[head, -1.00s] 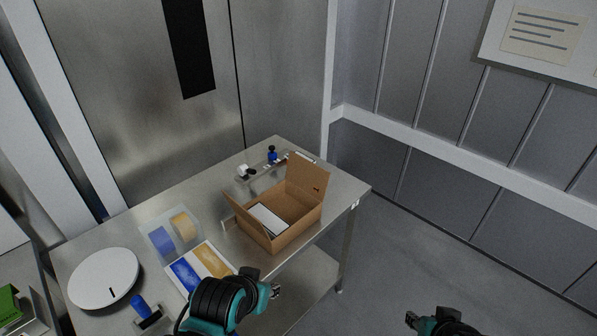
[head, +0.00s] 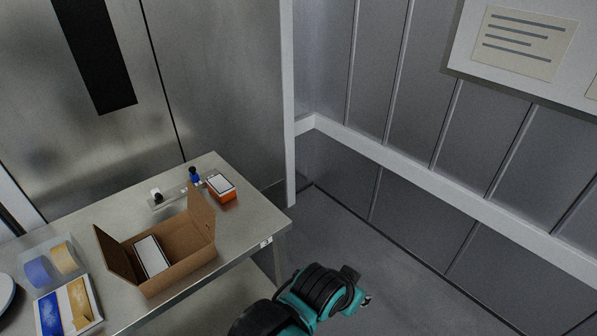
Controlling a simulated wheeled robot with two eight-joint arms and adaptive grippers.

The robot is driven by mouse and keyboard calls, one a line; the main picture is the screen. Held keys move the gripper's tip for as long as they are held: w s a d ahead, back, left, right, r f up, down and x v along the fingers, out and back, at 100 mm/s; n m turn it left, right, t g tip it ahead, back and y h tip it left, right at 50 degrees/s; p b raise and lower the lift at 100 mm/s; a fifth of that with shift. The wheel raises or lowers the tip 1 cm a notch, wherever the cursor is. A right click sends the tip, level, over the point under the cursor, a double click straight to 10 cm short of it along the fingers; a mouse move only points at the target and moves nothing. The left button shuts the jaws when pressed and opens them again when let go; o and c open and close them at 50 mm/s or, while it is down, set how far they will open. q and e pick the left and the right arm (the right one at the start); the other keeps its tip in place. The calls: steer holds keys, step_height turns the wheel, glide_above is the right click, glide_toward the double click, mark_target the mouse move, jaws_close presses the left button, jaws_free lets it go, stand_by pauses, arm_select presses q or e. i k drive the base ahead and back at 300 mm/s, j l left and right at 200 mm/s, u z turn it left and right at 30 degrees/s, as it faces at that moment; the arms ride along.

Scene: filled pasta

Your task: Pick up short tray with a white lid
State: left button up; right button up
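A short orange tray with a white lid (head: 221,185) stands on the metal table, near its far right corner and behind the open cardboard box. Another flat white-topped item (head: 151,257) lies inside the cardboard box (head: 178,272); its sides are mostly hidden.
The metal table (head: 248,223) has free room right of the box. A small blue-and-black bottle (head: 194,175) stands beside the orange tray. A clear container (head: 50,262) and a blue-and-yellow tray (head: 67,308) are at the left. A wall panel (head: 395,150) is on the right.

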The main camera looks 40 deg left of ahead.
mark_target(221, 188)
steer(key=i+l, duration=0.1)
steer(key=i, duration=0.5)
steer(key=i+l, duration=0.1)
steer(key=i, duration=0.5)
steer(key=i+j+u, duration=0.15)
steer(key=u, duration=0.25)
steer(key=i+u, duration=0.7)
steer(key=u, duration=0.15)
steer(key=i+l+u, duration=0.1)
steer(key=i+u, duration=0.3)
steer(key=i+l+u, duration=0.15)
steer(key=u, duration=0.25)
steer(key=i+u, duration=0.25)
steer(key=u, duration=0.2)
steer(key=i+u, duration=0.25)
steer(key=u, duration=0.2)
steer(key=i+l+u, duration=0.2)
steer(key=u, duration=0.25)
steer(key=i+l+u, duration=0.2)
steer(key=u, duration=0.25)
steer(key=i+l+u, duration=0.15)
steer(key=l+u, duration=0.25)
steer(key=i+l+u, duration=0.2)
steer(key=l+u, duration=0.15)
steer(key=i+l+u, duration=0.3)
steer(key=l+u, duration=0.35)
steer(key=l, duration=0.1)
